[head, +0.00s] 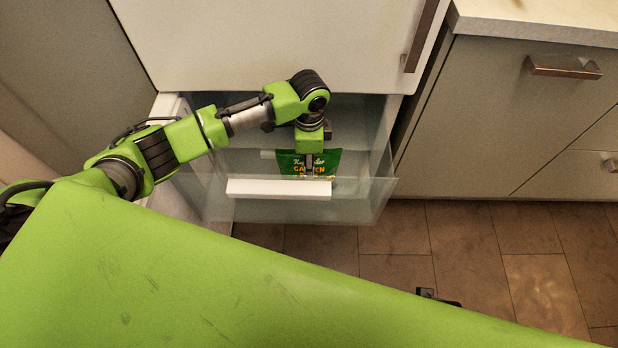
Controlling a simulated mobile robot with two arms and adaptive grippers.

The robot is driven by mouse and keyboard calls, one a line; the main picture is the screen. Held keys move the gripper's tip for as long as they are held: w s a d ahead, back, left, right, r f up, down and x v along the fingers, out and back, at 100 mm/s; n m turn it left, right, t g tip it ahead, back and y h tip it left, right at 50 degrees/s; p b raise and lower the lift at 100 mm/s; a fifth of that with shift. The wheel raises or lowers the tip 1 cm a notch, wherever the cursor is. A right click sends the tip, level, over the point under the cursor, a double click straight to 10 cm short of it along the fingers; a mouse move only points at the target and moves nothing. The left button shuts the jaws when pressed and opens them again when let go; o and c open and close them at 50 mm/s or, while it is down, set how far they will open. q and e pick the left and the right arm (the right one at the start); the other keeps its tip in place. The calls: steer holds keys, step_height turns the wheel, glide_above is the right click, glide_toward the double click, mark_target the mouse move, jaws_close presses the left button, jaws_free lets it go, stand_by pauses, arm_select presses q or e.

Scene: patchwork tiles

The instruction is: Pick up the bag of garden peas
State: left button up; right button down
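The bag of garden peas (327,160) is green with yellow lettering. It stands upright in an open, see-through drawer (375,200). My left gripper (309,163) reaches down into the drawer from above, and its narrow fingers overlap the middle of the bag. I cannot tell whether the fingers are around the bag or only in front of it, or whether they are open or shut. The lower part of the bag is partly hidden behind the drawer front. A small dark part beyond my green body's edge may belong to my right gripper, mostly hidden.
The drawer has a white handle strip (270,188) and slides out below a white fridge door (270,40) with a metal handle. Grey cabinets (500,120) under a pale worktop (540,20) stand on the right. The brown tiled floor (480,240) looks clear in front of them.

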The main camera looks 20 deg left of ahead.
arm_select(q)
jaws_close()
steer(key=shift+r, duration=0.1)
steer(key=shift+r, duration=0.1)
